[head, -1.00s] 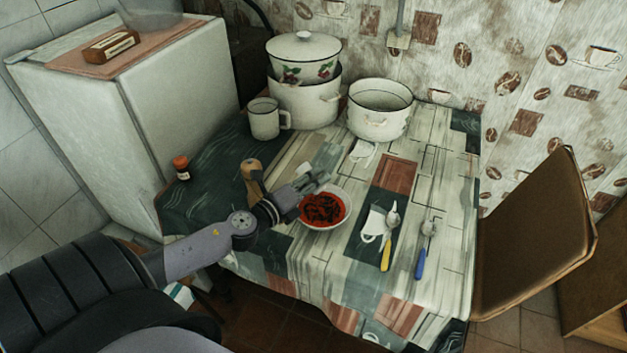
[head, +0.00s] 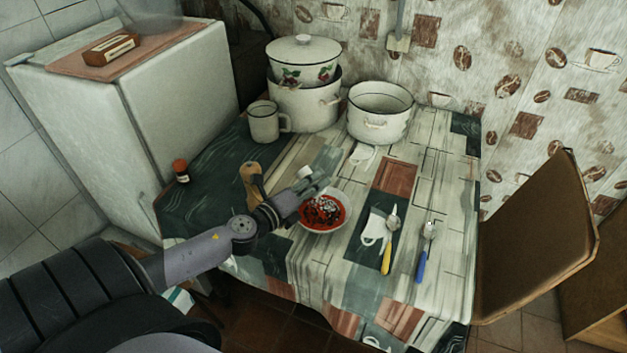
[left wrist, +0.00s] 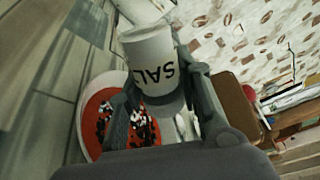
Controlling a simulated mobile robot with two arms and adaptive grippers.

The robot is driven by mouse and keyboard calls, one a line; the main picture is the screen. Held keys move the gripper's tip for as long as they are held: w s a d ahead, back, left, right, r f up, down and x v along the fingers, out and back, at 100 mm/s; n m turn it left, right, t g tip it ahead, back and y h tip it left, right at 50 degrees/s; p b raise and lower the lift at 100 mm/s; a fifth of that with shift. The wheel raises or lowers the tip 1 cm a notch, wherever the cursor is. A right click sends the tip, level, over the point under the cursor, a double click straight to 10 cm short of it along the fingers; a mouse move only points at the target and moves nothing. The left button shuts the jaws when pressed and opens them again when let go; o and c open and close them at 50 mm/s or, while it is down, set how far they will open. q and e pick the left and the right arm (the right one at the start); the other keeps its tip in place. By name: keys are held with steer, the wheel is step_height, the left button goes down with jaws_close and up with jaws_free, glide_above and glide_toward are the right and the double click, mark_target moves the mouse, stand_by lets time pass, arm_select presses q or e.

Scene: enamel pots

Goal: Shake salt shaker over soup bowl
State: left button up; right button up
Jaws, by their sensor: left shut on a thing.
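My left gripper (head: 311,184) is shut on the salt shaker and holds it above the soup bowl (head: 325,231). In the left wrist view the salt shaker (left wrist: 148,52) is a white cylinder with dark letters reading "SAL" upside down, between the two fingers (left wrist: 160,105). In the head view only a small pale part of the salt shaker (head: 306,172) shows behind the fingers. The bowl is white and holds red soup (head: 328,218) with dark bits and white specks. The soup also shows below the fingers in the left wrist view (left wrist: 98,108). My right gripper is out of view.
A wooden mill (head: 252,184) stands close behind my left wrist. A red-capped jar (head: 181,170), a mug (head: 264,122) and white pots (head: 380,118) stand farther back. A yellow-handled spoon (head: 386,260) and a blue-handled spoon (head: 422,264) lie right of the bowl.

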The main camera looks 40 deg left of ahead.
arm_select(q)
step_height(320, 180, up, 5)
steer(key=shift+f, duration=0.2)
step_height(320, 180, down, 5)
steer(key=shift+r, duration=0.15)
step_height(320, 180, up, 6)
steer(key=shift+f, duration=0.1)
step_height(320, 180, down, 6)
steer(key=shift+r, duration=0.1)
